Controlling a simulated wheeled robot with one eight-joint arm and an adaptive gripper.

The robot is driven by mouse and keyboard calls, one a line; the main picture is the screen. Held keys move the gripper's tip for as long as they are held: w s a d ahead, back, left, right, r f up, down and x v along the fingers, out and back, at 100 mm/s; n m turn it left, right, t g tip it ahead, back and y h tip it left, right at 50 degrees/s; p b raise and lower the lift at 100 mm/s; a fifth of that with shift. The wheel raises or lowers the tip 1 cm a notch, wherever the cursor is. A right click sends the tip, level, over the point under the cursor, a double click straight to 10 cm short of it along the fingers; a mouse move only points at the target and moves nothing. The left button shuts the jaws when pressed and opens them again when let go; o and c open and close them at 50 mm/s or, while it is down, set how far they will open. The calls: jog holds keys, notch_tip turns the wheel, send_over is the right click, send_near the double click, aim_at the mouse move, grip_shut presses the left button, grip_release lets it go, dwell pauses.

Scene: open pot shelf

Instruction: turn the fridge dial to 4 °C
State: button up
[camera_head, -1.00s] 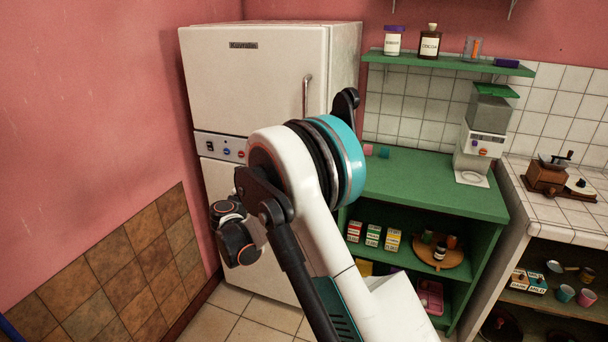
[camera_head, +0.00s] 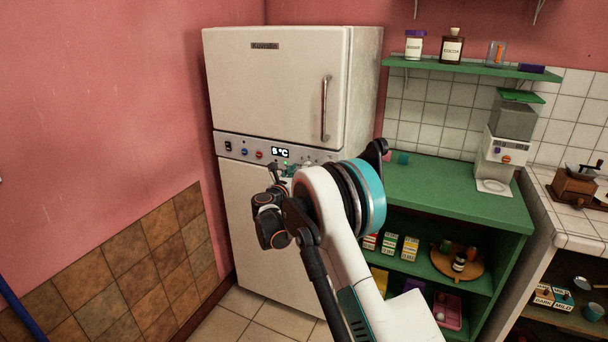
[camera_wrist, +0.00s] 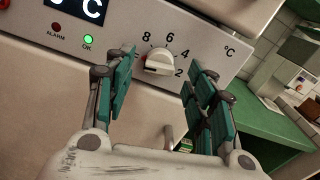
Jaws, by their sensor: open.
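The fridge dial (camera_wrist: 160,62) is a pale knob on the grey panel, with 8, 6, 4 and 2 printed around it. Its exact pointing is unclear. My gripper (camera_wrist: 159,72) is open, with one teal finger on each side of the dial; contact cannot be judged. In the head view, my gripper (camera_head: 284,170) is at the fridge panel and the dial is hidden behind my arm. The lit display (camera_head: 280,153) reads what looks like 5 or 8 °C; in the wrist view the display (camera_wrist: 80,8) is cut off.
The green OK lamp (camera_wrist: 87,40) is lit and the ALARM lamp (camera_wrist: 56,27) is dim. The upper fridge door has a vertical handle (camera_head: 325,108). A green counter (camera_head: 445,190) stands right of the fridge. Floor is clear in front.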

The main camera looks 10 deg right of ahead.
jog(key=shift+b+x, duration=0.3)
jog(key=shift+x, duration=1.1)
jog(key=shift+c, duration=0.2)
jog(key=c, duration=1)
